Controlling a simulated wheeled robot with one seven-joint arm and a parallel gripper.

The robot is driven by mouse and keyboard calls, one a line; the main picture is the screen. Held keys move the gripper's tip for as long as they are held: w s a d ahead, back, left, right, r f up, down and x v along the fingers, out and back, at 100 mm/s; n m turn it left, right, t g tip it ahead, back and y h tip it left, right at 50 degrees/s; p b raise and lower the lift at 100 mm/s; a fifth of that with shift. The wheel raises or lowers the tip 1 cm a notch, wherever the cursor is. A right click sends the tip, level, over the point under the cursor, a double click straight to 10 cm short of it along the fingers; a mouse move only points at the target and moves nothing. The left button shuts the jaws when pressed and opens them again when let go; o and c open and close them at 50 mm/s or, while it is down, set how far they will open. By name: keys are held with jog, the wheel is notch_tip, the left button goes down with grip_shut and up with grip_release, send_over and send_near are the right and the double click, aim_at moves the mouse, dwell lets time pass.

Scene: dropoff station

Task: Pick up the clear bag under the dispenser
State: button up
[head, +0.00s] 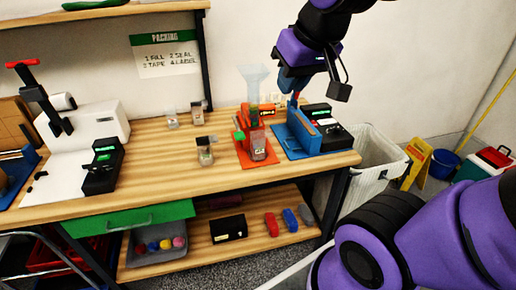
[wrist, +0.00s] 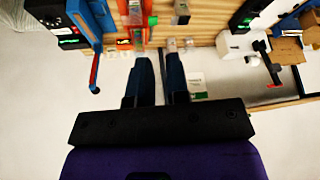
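The dispenser (head: 247,125) is a red-orange frame with a clear funnel on top, standing on an orange mat at the right part of the workbench. The clear bag (head: 258,148) sits at its front, low under the funnel, with a small label on it. My gripper (head: 295,97) is above the bench, behind and right of the dispenser, over the blue sealing device. In the wrist view my gripper (wrist: 158,60) shows two blue fingers apart with nothing between them. The dispenser's orange frame (wrist: 122,28) shows ahead of the fingers there; the bag is hard to make out.
A blue device (head: 304,130) with a black keypad unit stands right of the dispenser. A white machine (head: 85,140) is at left. A white bin (head: 370,165) stands beyond the right end.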

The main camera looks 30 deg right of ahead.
jog(key=w+d+f, duration=0.1)
jog(key=w+f, duration=0.3)
jog(key=w, duration=0.5)
jog(key=m+h, duration=0.2)
jog(key=m, duration=0.1)
send_over(251, 136)
jog(key=s+a, duration=0.2)
jog(key=s, duration=0.3)
notch_tip(251, 136, down, 20)
jog(key=shift+x, duration=5.55)
jog(key=shift+d, duration=0.15)
grip_shut()
